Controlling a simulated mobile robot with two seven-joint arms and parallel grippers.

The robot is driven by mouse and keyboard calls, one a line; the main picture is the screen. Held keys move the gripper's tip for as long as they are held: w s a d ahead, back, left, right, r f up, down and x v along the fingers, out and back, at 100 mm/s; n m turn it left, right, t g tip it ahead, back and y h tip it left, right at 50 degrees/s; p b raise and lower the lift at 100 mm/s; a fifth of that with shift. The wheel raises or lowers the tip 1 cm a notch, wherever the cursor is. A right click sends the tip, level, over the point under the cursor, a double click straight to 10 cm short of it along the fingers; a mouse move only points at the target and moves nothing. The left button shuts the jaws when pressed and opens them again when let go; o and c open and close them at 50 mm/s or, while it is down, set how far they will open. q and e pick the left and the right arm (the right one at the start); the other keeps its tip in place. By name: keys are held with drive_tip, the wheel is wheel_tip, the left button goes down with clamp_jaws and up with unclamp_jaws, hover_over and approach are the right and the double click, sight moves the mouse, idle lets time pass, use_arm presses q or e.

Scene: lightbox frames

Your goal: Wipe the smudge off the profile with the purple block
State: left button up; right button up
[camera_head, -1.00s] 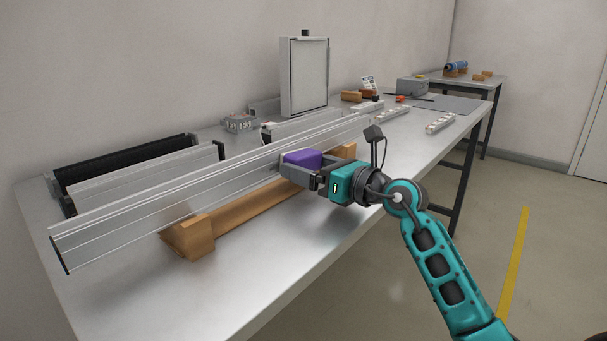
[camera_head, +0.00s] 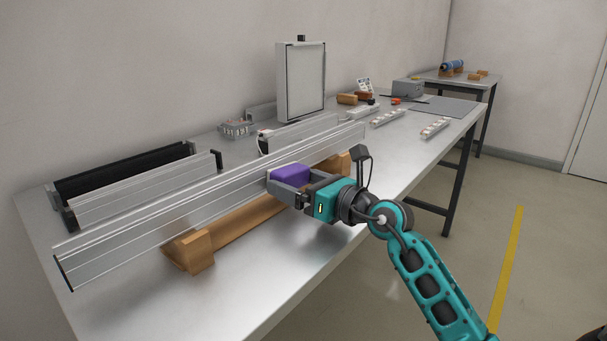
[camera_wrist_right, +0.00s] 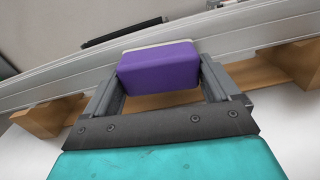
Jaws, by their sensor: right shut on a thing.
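The long silver profile (camera_head: 150,222) lies across wooden supports on the table; it also spans the right wrist view (camera_wrist_right: 240,33). My right gripper (camera_head: 284,183) is shut on the purple block (camera_head: 290,173), at the right half of the profile's front face. In the right wrist view the purple block (camera_wrist_right: 158,67) sits between the two fingers, its pale far side up against or very near the profile. I cannot tell whether they touch. No smudge shows on the visible part of the profile; the part behind the block is hidden. My left gripper is not in view.
Wooden supports (camera_head: 197,250) hold the profile. Behind it lie a black-and-silver channel part (camera_head: 125,168) and a standing white panel (camera_head: 301,80). Small strips (camera_head: 388,118) and a grey box (camera_head: 407,87) are farther back. The front of the metal table (camera_head: 250,285) is clear.

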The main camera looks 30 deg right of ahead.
drive_tip(key=shift+s+a+r+p, duration=0.1)
drive_tip(key=shift+s+a+p, duration=0.1)
drive_tip(key=shift+a+p, duration=0.3)
drive_tip(key=shift+s+a+p, duration=0.15)
drive_tip(key=shift+a+p, duration=0.3)
drive_tip(key=shift+s+a+p, duration=0.3)
drive_tip(key=shift+a+p, duration=0.3)
drive_tip(key=shift+a, duration=0.2)
drive_tip(key=shift+s+a+p, duration=0.3)
drive_tip(key=shift+a+p, duration=0.55)
drive_tip(key=shift+p, duration=0.1)
drive_tip(key=shift+s+a+p, duration=0.25)
drive_tip(key=shift+a+p, duration=0.25)
drive_tip(key=shift+a, duration=0.25)
drive_tip(key=shift+s+d+f, duration=0.1)
drive_tip(key=shift+s+f, duration=0.1)
drive_tip(key=v, duration=0.4)
drive_tip(key=shift+v, duration=0.8)
